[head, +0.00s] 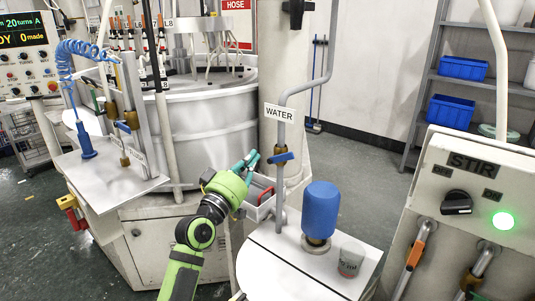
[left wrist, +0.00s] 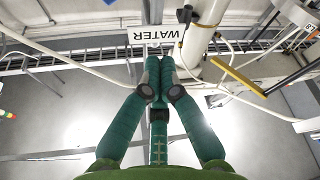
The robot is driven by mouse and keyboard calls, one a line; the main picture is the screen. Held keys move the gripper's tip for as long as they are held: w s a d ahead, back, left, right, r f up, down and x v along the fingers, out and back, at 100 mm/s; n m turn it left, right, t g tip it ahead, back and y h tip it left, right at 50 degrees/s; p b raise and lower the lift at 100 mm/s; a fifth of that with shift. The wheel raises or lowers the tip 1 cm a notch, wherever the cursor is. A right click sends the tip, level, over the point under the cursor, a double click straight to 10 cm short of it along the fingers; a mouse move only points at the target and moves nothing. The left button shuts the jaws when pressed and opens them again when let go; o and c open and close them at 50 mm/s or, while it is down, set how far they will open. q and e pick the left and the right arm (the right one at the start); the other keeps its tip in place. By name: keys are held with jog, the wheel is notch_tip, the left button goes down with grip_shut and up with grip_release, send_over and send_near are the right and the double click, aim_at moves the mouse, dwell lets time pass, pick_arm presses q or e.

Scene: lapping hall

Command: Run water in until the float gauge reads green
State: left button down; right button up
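The pipe labelled WATER (head: 279,113) stands in the middle of the head view. A blue valve handle (head: 281,157) sits on it below the label. My left gripper (head: 250,162) is just left of this handle, apart from it as far as I can tell. In the left wrist view its fingertips (left wrist: 160,75) meet, with nothing visible between them, and the WATER label (left wrist: 153,35) is upside down beyond them. Below the pipe are a blue cylinder (head: 320,208) and a small clear cup (head: 350,260) with reddish contents. I cannot make out a float gauge reading. My right gripper is not in view.
A white shelf (head: 297,272) bears the cylinder and cup. A grey tray (head: 262,210) is beside my left gripper. The STIR panel (head: 475,185) with a lit green lamp (head: 503,220) stands at right. A large round tank (head: 215,125) is behind my arm.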

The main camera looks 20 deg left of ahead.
pick_arm(q)
notch_tip(320, 180, up, 2)
jog(key=p, duration=0.2)
send_over(281, 158)
jog(key=s+a, duration=0.2)
jog(key=a, duration=0.2)
jog(key=d+f, duration=0.2)
jog(key=f, duration=0.1)
jog(key=shift+w+d, duration=0.2)
jog(key=shift+d, duration=0.05)
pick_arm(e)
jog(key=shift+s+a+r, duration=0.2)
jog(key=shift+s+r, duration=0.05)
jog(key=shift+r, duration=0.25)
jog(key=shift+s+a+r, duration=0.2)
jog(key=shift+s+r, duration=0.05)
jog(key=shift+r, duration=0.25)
